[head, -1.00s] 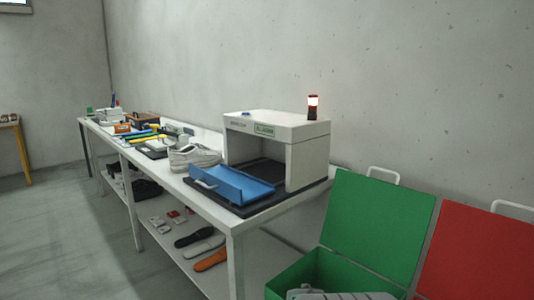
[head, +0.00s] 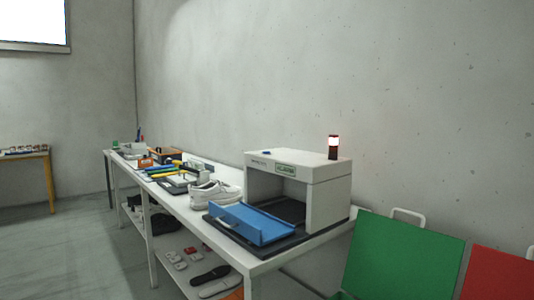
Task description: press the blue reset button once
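The blue reset button (head: 266,153) shows as a small blue spot on top of the white box-shaped machine (head: 327,201), near its left front edge. The machine stands on the long white table. A blue tray (head: 252,224) with a raised rim sits at its open front.
White shoes (head: 215,194) stand left of the machine, with tools farther along the table (head: 258,263). Shoes and soles lie on the lower shelf. A green lid (head: 405,255) and red lid (head: 497,276) stand at lower right. Floor at left (head: 75,255) is clear.

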